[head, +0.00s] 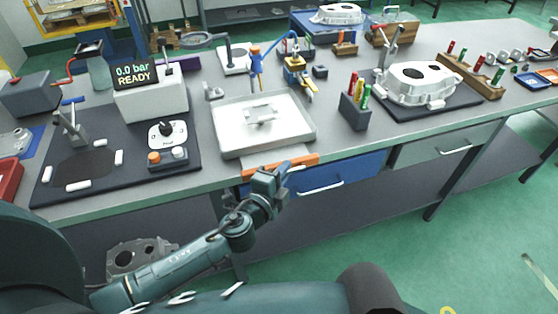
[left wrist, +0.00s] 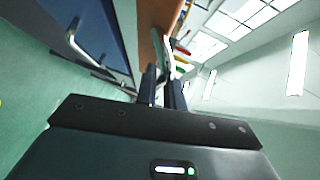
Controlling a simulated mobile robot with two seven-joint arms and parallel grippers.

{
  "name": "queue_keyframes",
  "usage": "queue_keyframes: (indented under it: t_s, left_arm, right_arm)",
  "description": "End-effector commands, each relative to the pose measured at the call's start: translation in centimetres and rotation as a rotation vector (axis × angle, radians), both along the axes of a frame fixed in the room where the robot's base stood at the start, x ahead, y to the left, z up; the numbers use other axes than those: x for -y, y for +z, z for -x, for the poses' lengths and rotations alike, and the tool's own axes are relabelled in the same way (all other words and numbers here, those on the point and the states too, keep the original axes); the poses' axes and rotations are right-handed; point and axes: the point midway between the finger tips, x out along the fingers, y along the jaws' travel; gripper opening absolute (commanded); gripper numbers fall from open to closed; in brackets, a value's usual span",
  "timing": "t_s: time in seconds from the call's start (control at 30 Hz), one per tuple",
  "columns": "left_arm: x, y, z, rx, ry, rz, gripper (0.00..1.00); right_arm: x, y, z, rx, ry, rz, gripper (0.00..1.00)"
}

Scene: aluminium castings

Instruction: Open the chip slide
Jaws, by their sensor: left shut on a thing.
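The chip slide shows as an orange front (head: 303,160) at the table's front edge, just below the pale tray (head: 225,143). It also shows in the left wrist view as an orange-brown strip (left wrist: 158,32). My left gripper (head: 284,175) is at this orange front, with its arm coming up from below. In the left wrist view its two dark fingers (left wrist: 163,88) are closed about a thin pale bar, which looks like the slide's handle. The fingers hide most of the bar. How far the slide stands out is hard to tell. My right gripper is not in view.
A blue drawer (head: 345,172) with a bar handle (head: 321,188) is right of the slide, and a grey drawer (head: 425,146) beyond it. A leak-test unit (head: 150,97) reading READY stands on the left. A pen holder (head: 354,112) is right of the tray. Open floor lies in front.

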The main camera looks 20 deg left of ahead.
Motion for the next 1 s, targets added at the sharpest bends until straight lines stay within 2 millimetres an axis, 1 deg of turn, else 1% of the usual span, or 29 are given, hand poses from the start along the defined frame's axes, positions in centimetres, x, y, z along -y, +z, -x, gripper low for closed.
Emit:
queue_keyframes:
  t_s: [0.23, 0.27, 0.5, 0.53, 0.73, 0.83, 0.93, 1.0]
  left_arm:
    - [0.0, 0.0, 0.0, 0.000, -0.001, 0.000, 0.00]
    - [0.0, 0.0, 0.0, 0.000, -0.001, 0.000, 0.11]
    - [0.0, 0.0, 0.0, 0.000, -0.001, 0.000, 0.30]
    - [0.0, 0.0, 0.0, 0.000, 0.000, 0.000, 0.32]
    - [0.0, 0.0, 0.0, 0.000, 0.000, -0.001, 0.32]
    - [-0.1, 0.0, 0.4, -0.001, 0.000, -0.001, 0.32]
    - [-0.3, 0.0, 1.6, -0.002, 0.000, -0.001, 0.32]
    - [-0.5, 0.2, 2.9, -0.003, -0.001, 0.001, 0.32]
  right_arm:
    - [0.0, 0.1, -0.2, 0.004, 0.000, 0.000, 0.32]
    - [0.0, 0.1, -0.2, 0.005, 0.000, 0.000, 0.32]
    - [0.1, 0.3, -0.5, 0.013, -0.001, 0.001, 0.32]
    - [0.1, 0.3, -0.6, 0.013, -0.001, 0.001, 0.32]
    - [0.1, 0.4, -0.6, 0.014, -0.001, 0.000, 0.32]
    - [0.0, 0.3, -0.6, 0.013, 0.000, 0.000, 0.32]
    - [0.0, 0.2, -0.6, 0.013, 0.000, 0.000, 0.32]
    - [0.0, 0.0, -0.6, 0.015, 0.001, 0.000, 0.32]
